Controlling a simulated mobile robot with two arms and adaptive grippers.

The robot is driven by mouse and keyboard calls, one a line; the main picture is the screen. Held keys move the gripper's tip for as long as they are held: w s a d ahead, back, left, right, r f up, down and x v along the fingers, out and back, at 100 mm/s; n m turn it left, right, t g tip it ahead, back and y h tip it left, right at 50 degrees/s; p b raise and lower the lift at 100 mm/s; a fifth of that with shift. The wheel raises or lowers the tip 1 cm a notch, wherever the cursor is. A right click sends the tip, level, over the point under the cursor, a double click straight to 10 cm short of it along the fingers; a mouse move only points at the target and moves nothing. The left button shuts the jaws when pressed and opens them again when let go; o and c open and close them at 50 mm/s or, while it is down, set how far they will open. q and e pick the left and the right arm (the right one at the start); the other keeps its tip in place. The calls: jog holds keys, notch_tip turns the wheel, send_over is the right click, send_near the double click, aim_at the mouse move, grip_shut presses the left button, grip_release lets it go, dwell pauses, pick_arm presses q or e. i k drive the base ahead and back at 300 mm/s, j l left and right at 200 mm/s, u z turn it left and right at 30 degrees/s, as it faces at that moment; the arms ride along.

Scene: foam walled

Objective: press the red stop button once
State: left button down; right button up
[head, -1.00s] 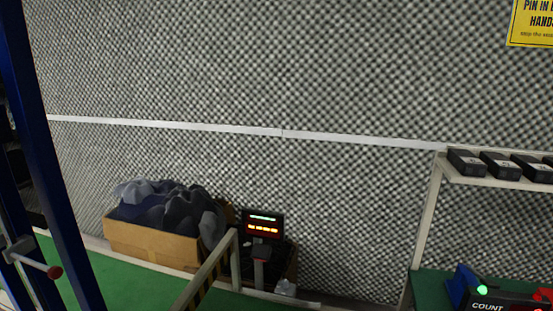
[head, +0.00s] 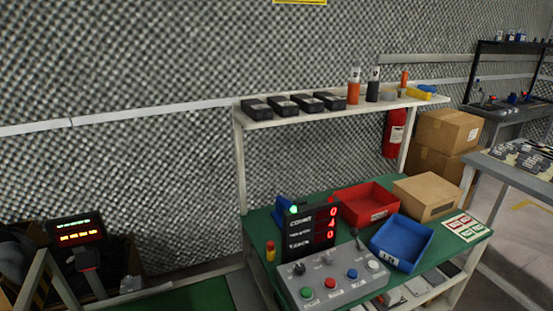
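A grey control box (head: 335,281) stands at the front of a green-topped workbench (head: 258,228) in the head view. On its sloped face are a red button (head: 330,283), a green button (head: 306,294), a blue button (head: 352,274) and a white button (head: 373,266), with small switches behind them. I cannot read labels on the buttons. A dark display (head: 312,231) marked COUNT with red digits stands behind the box, with a green light on top. Neither of my grippers is in the head view.
A red bin (head: 368,204), a blue bin (head: 402,242) and a cardboard box (head: 426,195) stand on the bench right of the display. A shelf (head: 300,119) above holds several black devices. A railing (head: 62,282) stands at lower left; green floor (head: 205,297) lies between.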

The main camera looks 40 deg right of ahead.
aim_at(330, 282)
jog(key=z, duration=1.65)
